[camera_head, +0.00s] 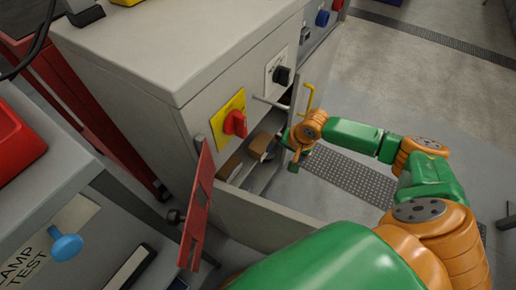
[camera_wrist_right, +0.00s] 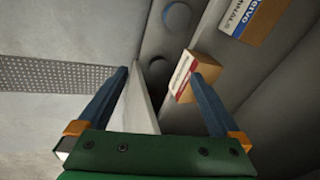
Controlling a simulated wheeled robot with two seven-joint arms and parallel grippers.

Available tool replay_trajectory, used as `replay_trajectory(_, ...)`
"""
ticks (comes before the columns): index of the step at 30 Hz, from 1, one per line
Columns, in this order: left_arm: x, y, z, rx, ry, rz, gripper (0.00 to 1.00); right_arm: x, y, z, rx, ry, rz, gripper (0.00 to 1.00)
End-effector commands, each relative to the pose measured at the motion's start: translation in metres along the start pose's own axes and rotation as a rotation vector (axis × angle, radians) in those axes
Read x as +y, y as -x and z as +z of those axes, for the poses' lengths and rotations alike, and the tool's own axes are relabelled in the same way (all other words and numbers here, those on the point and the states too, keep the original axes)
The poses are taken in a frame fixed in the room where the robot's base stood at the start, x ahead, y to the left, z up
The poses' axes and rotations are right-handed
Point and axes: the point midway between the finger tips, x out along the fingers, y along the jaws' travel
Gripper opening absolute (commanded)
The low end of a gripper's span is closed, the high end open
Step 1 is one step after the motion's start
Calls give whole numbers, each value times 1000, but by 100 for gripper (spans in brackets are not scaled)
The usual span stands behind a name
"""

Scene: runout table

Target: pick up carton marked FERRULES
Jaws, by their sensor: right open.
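A small brown carton (camera_wrist_right: 197,72) with a red and white label shows in the right wrist view, beside the right-hand finger; its lettering is too small to read. In the head view two cartons sit in the cabinet's opening, a nearer one (camera_head: 231,165) and a farther one (camera_head: 262,146). I cannot tell which is marked FERRULES. My right gripper (camera_head: 289,142) is at the opening, next to the farther carton. Its blue fingers (camera_wrist_right: 160,74) are apart and hold nothing. My left gripper is out of view.
The grey cabinet (camera_head: 160,50) carries a red knob on a yellow plate (camera_head: 232,121) and a black knob (camera_head: 281,75). A pale panel edge (camera_wrist_right: 142,95) rises between my fingers in the wrist view. A red slotted plate (camera_head: 197,207) stands at the near left.

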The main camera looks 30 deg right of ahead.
Motion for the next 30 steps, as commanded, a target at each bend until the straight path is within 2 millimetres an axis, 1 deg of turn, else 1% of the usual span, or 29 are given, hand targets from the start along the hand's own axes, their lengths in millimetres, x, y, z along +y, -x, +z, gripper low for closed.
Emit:
replay_trajectory(1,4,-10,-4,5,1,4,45,-13,-10,-6,2,-2,-7,100)
replay_trajectory(3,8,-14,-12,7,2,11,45,-29,-16,-13,2,0,-6,100)
replay_trajectory(6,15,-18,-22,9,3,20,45,-48,-23,-23,1,1,-4,100)
replay_trajectory(9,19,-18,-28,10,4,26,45,-59,-26,-29,-1,0,-2,100)
replay_trajectory(11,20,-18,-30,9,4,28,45,-63,-27,-31,0,0,0,100)
replay_trajectory(12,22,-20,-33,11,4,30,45,-64,-31,-31,-1,0,1,100)
replay_trajectory(14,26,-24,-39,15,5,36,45,-63,-45,-31,-1,0,1,100)
replay_trajectory(15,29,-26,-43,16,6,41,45,-63,-55,-30,-1,0,1,100)
replay_trajectory(18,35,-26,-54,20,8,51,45,-63,-71,-30,-2,-1,0,100)
replay_trajectory(21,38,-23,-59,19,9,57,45,-63,-77,-31,0,0,1,100)
replay_trajectory(27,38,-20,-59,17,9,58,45,-64,-75,-32,0,0,1,100)
replay_trajectory(29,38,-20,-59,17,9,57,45,-64,-75,-32,0,0,1,84)
replay_trajectory(30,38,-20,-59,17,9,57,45,-64,-75,-32,0,0,1,73)
